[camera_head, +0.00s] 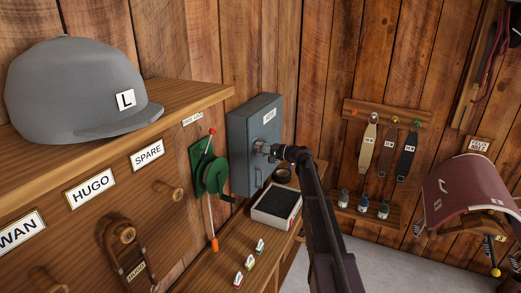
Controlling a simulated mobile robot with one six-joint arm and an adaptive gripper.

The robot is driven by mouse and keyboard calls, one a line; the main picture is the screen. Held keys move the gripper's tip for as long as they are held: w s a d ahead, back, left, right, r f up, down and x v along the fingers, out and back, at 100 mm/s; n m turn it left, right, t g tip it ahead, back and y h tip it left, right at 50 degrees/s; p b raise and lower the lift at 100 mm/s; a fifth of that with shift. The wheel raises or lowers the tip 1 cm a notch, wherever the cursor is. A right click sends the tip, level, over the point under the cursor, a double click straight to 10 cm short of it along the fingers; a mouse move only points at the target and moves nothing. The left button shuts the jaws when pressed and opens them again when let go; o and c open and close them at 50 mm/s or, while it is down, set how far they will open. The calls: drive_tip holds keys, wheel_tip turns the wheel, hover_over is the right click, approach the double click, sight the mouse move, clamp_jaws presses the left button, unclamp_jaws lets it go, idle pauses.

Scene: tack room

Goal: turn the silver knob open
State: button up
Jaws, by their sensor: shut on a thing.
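A grey metal box (239,134) with a small white label is mounted on the wooden wall in the middle of the camera_head view. My gripper (268,149) reaches it from the right and is shut at the front of its door. The silver knob (259,146) shows only as a small bright metal part at the fingertips. My fingers cover most of it, so its exact turn angle cannot be read. The box door appears closed.
A green reel with a red-tipped lever (211,174) hangs left of the box. Below are a black-topped tray (277,206) and several small items on a wooden ledge. A grey cap (75,90) sits on the left shelf. Straps (387,146) and a maroon saddle (469,185) hang at right.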

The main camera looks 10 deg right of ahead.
drive_tip(key=shift+n, duration=1.2)
drive_tip(key=o, duration=1.2)
drive_tip(key=shift+c, duration=0.2)
drive_tip(key=shift+m, duration=0.3)
